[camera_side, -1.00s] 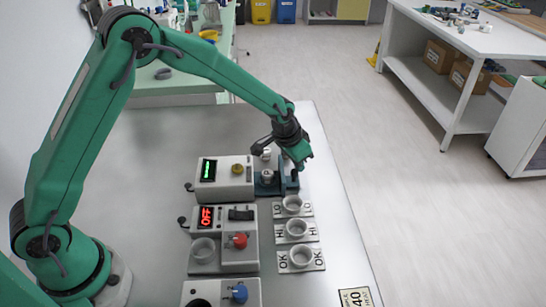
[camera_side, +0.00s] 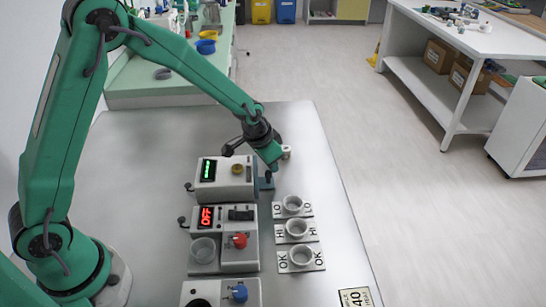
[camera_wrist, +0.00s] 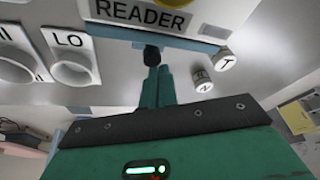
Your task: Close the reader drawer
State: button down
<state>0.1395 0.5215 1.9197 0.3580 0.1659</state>
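The reader (camera_side: 222,178) is a pale box with a green display and a yellow button; its label (camera_wrist: 138,13) reads READER in the wrist view. Its blue drawer (camera_side: 263,184) shows as a short strip at the right side of the box. In the wrist view the drawer front (camera_wrist: 185,43) is a thin blue band close along the reader, with a dark knob (camera_wrist: 151,54). My gripper (camera_wrist: 157,70) has its green fingers together, with the tips at the knob. In the side view my gripper (camera_side: 273,163) is over the drawer's outer end. The drawer's inside is hidden.
Two white vials, marked T (camera_wrist: 223,59) and N (camera_wrist: 201,79), stand beside the drawer. Ring holders marked LO (camera_side: 293,206), HI (camera_side: 298,230) and OK (camera_side: 302,258) line the table right of the boxes. A unit reading OFF (camera_side: 207,217) is nearer the camera.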

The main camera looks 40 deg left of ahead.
jog(key=shift+s+f, duration=0.2)
jog(key=shift+w+d+r, duration=0.1)
jog(key=shift+w+d, duration=0.1)
jog(key=shift+w, duration=0.5)
jog(key=shift+w+d+r, duration=0.1)
jog(key=shift+w+d, duration=0.15)
jog(key=shift+w, duration=0.45)
jog(key=shift+w+d, duration=0.2)
jog(key=shift+w, duration=0.5)
jog(key=v, duration=1)
jog(key=shift+a, duration=0.3)
jog(key=shift+r, duration=0.15)
jog(key=s+a+r+n, duration=0.1)
jog(key=s+a+r, duration=0.1)
jog(key=s+r, duration=0.4)
jog(key=s+a+r+n, duration=0.1)
jog(key=s+a+r, duration=0.2)
jog(key=s+r, duration=0.3)
jog(key=s+a+n+t, duration=0.1)
jog(key=s+a, duration=0.1)
jog(key=s, duration=1.4)
jog(key=shift+f+n+t+y, duration=0.3)
jog(key=shift+f, duration=0.1)
